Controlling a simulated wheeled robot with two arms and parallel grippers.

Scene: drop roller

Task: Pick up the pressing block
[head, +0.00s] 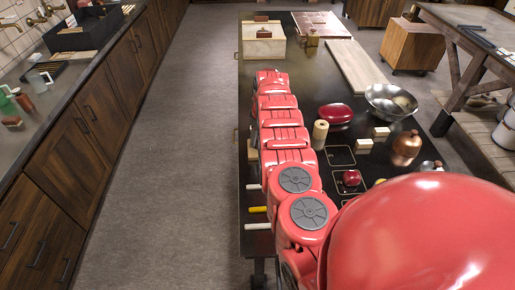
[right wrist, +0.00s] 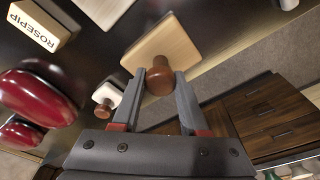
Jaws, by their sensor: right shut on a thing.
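The pressing block (right wrist: 172,48) is a pale wooden slab with a round brown knob. It fills the upper middle of the right wrist view. My right gripper (right wrist: 164,82) is shut on the knob, with one grey finger on each side. In the head view my red right arm reaches forward over the dark table and hides its own fingers. A pale wooden patch (head: 252,151) shows just left of the arm there; I cannot tell whether it is the same block. My left gripper is not in view.
A white block with a brown knob (right wrist: 107,96) lies near the held block. Red rounded things (head: 335,113), a metal bowl (head: 391,101), a copper vessel (head: 406,146) and a board (head: 357,66) are right of the arm. A pale box (head: 264,47) stands at the far end.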

